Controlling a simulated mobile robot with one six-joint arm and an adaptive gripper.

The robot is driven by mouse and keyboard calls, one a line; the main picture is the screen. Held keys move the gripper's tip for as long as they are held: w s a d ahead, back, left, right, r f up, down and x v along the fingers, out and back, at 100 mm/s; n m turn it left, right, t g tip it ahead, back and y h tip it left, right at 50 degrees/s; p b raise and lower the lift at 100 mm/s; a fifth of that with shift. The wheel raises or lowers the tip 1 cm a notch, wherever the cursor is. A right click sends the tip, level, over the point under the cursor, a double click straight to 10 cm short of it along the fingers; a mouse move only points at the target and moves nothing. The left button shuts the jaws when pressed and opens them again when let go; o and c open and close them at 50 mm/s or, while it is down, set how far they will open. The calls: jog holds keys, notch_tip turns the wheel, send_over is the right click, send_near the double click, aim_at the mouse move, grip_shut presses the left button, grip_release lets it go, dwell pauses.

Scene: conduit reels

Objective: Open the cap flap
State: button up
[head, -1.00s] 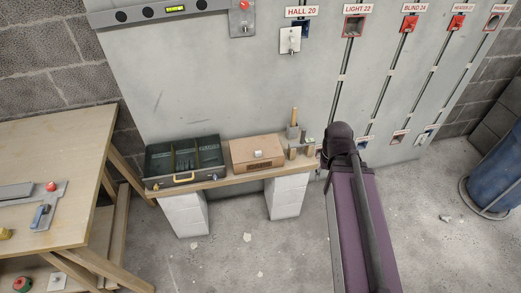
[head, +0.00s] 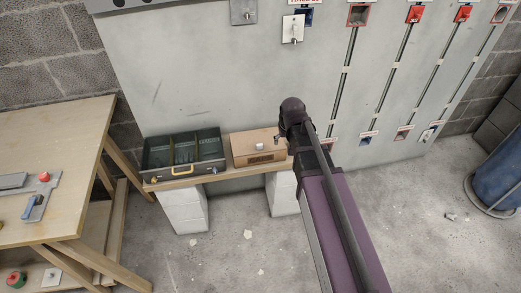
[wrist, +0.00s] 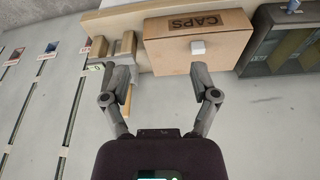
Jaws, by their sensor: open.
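The caps box (head: 245,150) is a brown box on the low plank shelf, with a small pale knob (head: 260,147) on it. The wrist view shows the same box (wrist: 165,45), a dark CAPS label (wrist: 200,22) and the knob (wrist: 198,47). The flap looks shut. My gripper (wrist: 160,67) is open and empty in the wrist view. Its right finger appears just below the knob in the picture; its left finger is left of the box, by wooden pieces. I cannot tell whether either touches anything.
A dark green open tray (head: 183,155) with a yellow handle stands left of the box. Wooden pieces (wrist: 127,45) lie close to my left finger. The grey wall panel (head: 200,75) rises behind the shelf. A workbench (head: 70,150) stands at the left.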

jog(key=n+t+b, duration=0.1)
jog(key=b, duration=0.1)
send_near(260, 145)
jog(key=v, duration=0.4)
jog(key=shift+d+f+y, duration=0.2)
jog(key=shift+d+y, duration=0.1)
jog(key=shift+w+f, duration=0.1)
jog(key=shift+f, duration=0.1)
jog(key=b+x, duration=1.2)
jog(key=x, duration=0.1)
jog(key=shift+w+a+f, duration=0.1)
jog(key=shift+w+f, duration=0.05)
jog(key=shift+w, duration=0.05)
grip_shut()
